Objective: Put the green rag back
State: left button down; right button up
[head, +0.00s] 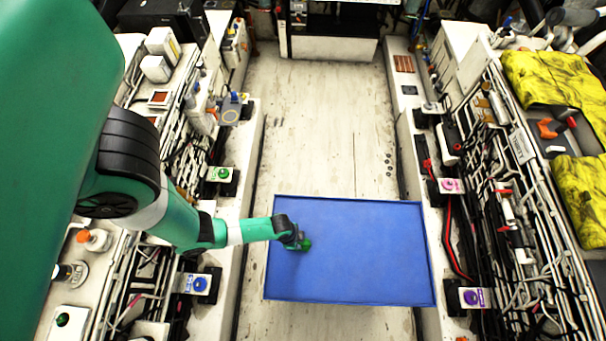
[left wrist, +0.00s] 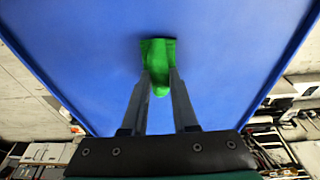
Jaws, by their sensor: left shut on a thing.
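My left gripper (head: 299,243) reaches in from the left over the blue tray (head: 370,255). It is shut on the green rag (head: 306,245), which shows as a small green patch at the fingertips. In the left wrist view the rag (left wrist: 158,62) sits between the two fingers (left wrist: 158,90), with the blue tray surface (left wrist: 230,50) behind it. I cannot tell whether the rag touches the tray. My right gripper is not in view.
On the left bank are a green-marked box (head: 222,174) and a blue-marked box (head: 199,284). On the right are a pink-marked box (head: 450,186) and a purple-marked box (head: 472,298). Pipes and cables line both sides. The floor (head: 320,120) beyond the tray is clear.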

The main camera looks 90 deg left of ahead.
pick_arm(q)
jog(key=shift+f, duration=0.25)
dwell(0.3)
jog(key=c, duration=0.6)
grip_release()
jog(key=p+v, duration=0.7)
jog(key=v, duration=0.4)
jog(key=shift+r+p, duration=0.35)
jog(key=shift+p, duration=0.05)
jog(key=shift+f, duration=0.1)
